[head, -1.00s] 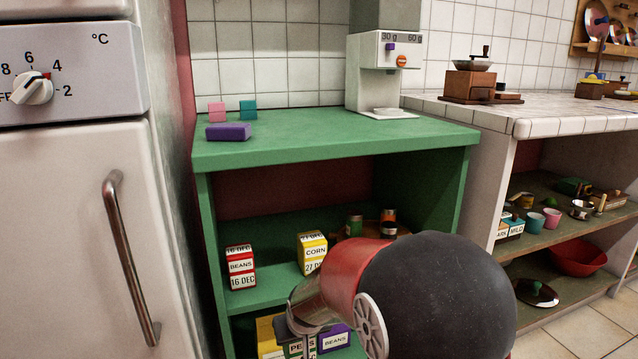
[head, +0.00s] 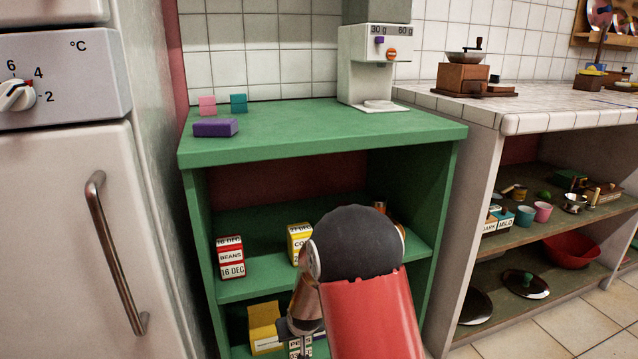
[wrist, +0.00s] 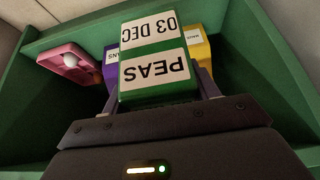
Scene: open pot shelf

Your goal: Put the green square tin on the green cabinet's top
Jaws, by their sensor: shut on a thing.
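The green square tin (wrist: 155,70), labelled PEAS and 03 DEC, is between the fingers of my gripper (wrist: 158,90) in the wrist view, and my gripper is shut on it. In the head view only a small part of the tin (head: 301,347) shows at the bottom, below my gripper (head: 297,330); my arm hides much of this area. The green cabinet's top (head: 330,135) is above and behind my gripper. The tin is at the level of the lower shelf, in front of the other tins there.
On the cabinet's top are a purple box (head: 215,128), a pink block (head: 207,105), a teal block (head: 238,103) and a grinder (head: 375,65); its front middle is clear. A red beans tin (head: 230,257) and yellow corn tin (head: 299,243) stand on the middle shelf.

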